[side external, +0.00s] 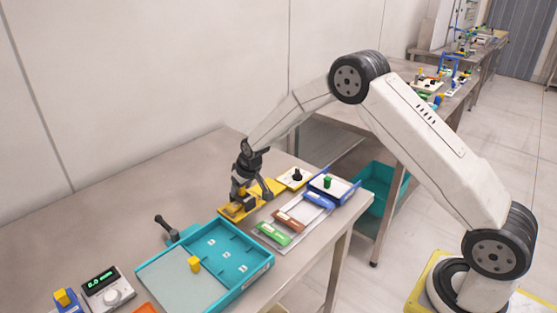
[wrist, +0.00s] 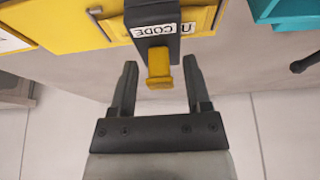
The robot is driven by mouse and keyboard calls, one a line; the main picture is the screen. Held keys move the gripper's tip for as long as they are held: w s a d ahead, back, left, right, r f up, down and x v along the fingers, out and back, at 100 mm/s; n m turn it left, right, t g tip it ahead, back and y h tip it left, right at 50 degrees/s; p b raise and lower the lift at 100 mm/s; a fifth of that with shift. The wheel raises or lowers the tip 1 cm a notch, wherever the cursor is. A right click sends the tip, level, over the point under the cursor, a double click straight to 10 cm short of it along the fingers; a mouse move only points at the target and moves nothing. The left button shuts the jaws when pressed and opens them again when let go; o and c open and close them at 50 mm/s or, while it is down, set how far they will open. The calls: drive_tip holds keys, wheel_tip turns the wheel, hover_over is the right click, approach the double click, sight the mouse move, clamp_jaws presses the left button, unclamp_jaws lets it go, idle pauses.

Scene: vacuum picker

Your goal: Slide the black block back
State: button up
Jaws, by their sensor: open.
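The black block (wrist: 150,12) carries a white label reading "CODE" and sits over a yellow fixture (wrist: 70,22). A yellow tab (wrist: 159,75) sticks out from its end. My gripper (wrist: 160,63) is open, with one finger on each side of the tab and a visible gap on both sides. In the side view my gripper (side external: 252,192) is low over the yellow fixture (side external: 232,211), and it and the wrist partly hide the black block.
A teal tray (side external: 262,267) with compartments and a small yellow block (side external: 194,264) stands in front to the left. Green (side external: 273,233), brown (side external: 288,220) and blue (side external: 319,200) pieces lie to the right. A white-topped box with a black knob (side external: 296,175) is close behind them.

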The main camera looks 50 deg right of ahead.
clamp_jaws()
idle(1.3)
